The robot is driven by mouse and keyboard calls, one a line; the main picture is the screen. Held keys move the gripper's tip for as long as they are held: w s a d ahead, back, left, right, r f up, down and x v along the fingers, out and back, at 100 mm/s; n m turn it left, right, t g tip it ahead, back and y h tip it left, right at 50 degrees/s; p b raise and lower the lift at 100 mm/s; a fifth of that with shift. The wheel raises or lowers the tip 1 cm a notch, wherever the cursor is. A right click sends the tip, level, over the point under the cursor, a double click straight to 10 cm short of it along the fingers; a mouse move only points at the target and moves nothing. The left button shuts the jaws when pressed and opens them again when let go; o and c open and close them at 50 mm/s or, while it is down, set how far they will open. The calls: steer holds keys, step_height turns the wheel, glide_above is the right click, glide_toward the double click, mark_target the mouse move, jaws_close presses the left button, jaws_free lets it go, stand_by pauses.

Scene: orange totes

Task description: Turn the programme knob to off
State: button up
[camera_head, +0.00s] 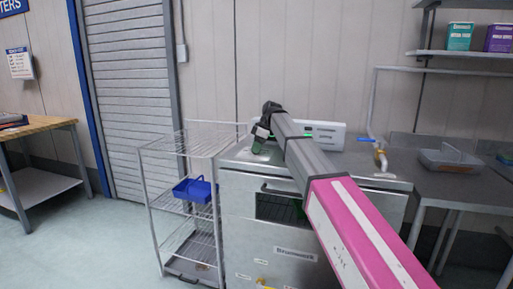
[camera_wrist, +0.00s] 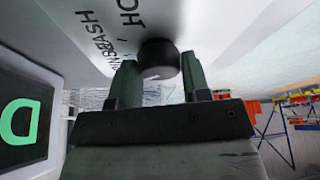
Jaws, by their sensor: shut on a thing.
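The programme knob (camera_wrist: 158,57) is a dark round knob on a white panel in the wrist view. My gripper (camera_wrist: 160,72) has a green finger on each side of it and is shut on it. Black lettering on the panel beside the knob is only partly readable, and the knob's pointer mark is not visible. In the head view my gripper (camera_head: 260,142) is at the left end of the machine's white control panel (camera_head: 326,134); my arm covers part of that panel, and I cannot make out the knob there.
A dark display (camera_wrist: 22,120) with a green character is left of my fingers. The steel machine (camera_head: 240,215) stands below the panel. A wire rack (camera_head: 150,190) with a blue bin (camera_head: 195,188) stands left. A pipe and tap (camera_head: 381,158) are at right.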

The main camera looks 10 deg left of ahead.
steer(key=n+g, duration=0.1)
steer(key=n, duration=0.2)
steer(key=n+g+h, duration=0.1)
steer(key=n, duration=0.2)
stand_by(0.7)
steer(key=o, duration=0.9)
steer(key=shift+w, duration=0.1)
steer(key=v, duration=1)
steer(key=shift+w+r, duration=0.1)
steer(key=shift+r, duration=0.25)
